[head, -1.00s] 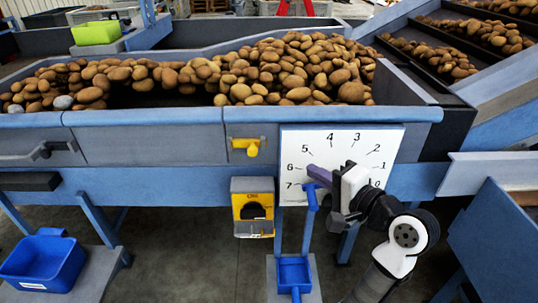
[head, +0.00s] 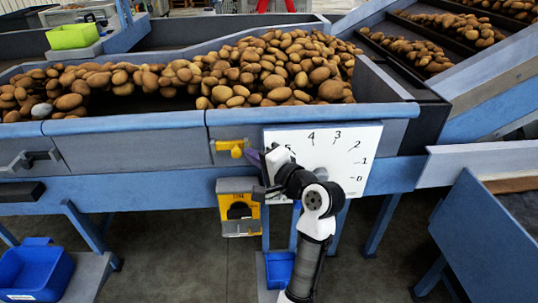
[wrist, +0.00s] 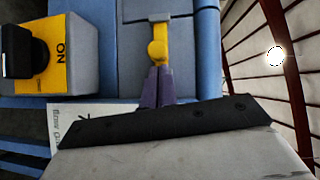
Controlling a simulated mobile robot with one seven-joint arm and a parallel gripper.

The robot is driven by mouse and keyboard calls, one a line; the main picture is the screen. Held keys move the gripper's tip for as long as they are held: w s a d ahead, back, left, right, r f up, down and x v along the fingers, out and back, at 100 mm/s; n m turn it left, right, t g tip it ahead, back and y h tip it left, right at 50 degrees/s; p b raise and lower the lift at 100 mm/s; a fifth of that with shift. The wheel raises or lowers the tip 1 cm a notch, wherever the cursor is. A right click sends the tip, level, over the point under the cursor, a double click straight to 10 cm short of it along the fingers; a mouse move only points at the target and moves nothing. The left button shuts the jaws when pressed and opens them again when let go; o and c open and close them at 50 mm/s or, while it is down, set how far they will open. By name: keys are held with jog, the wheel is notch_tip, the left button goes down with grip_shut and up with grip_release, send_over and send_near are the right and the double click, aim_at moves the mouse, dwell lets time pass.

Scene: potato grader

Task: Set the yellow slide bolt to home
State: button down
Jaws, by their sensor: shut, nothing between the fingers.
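The yellow slide bolt (head: 234,148) sits on the grey front panel of the potato trough, left of the white dial board. In the wrist view the slide bolt (wrist: 160,32) shows a rounded knob at the end of its bar. My gripper (head: 255,158) is just right of the bolt, its purple fingers closed together with nothing between them. In the wrist view my gripper (wrist: 159,72) has its fingertips right beside the knob end; I cannot tell whether they touch it. My arm hides part of the dial board.
The white dial board (head: 363,150) with numbers is behind my arm. A yellow switch box (head: 238,185) with a black knob hangs below the bolt. Blue bins (head: 35,272) stand low. Potatoes (head: 270,70) fill the trough above.

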aim_at(231, 149)
jog(key=shift+a+f, duration=0.1)
jog(key=shift+a, duration=0.15)
jog(key=a+p, duration=0.1)
jog(key=a, duration=0.3)
jog(key=shift+a, duration=0.3)
dwell(0.3)
